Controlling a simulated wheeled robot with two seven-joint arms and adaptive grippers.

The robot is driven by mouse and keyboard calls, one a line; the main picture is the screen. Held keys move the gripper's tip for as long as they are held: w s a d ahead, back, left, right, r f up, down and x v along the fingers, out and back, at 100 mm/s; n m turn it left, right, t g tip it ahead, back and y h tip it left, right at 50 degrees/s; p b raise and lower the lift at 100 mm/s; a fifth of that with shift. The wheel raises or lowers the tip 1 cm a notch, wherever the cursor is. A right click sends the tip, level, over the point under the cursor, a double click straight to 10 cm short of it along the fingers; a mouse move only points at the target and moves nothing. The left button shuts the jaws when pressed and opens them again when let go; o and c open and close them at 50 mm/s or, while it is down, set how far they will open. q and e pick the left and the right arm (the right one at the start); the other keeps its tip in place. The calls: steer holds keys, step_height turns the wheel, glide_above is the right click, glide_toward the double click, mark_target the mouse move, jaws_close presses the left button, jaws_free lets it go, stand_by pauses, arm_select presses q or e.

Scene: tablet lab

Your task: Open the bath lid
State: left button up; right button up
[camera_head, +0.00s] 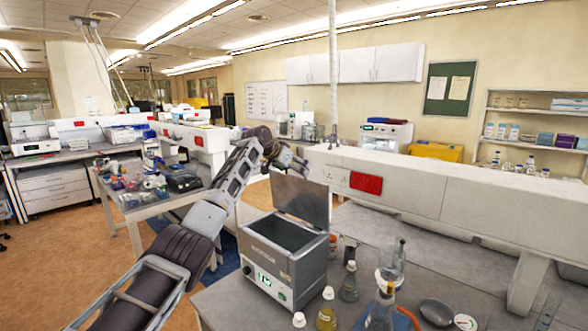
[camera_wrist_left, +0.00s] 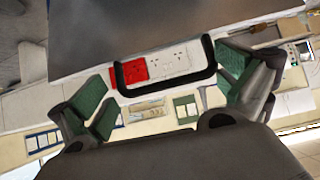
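The bath (camera_head: 280,262) is a grey metal box with a green display, standing on the bench. Its lid (camera_head: 302,199) stands raised, near upright at the back edge, and the dark interior shows. My left gripper (camera_head: 287,158) is above and behind the lid's top edge in the head view. In the left wrist view the lid (camera_wrist_left: 130,30) is a dark panel with a black U-shaped handle (camera_wrist_left: 166,88). The left gripper (camera_wrist_left: 165,96) is open there, its green-padded fingers apart on either side of the handle. My right gripper is not in view.
Small bottles (camera_head: 326,312), a flask (camera_head: 349,284) and other glassware (camera_head: 391,262) stand right of the bath. A white bench partition with a red socket panel (camera_head: 366,183) runs behind it. A cluttered side table (camera_head: 133,207) stands at left.

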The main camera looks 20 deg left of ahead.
arm_select(q)
steer(key=shift+s+f, duration=0.1)
steer(key=shift+f, duration=0.2)
steer(key=v, duration=1.2)
steer(key=shift+r, duration=0.35)
steer(key=shift+f, duration=0.1)
stand_by(0.5)
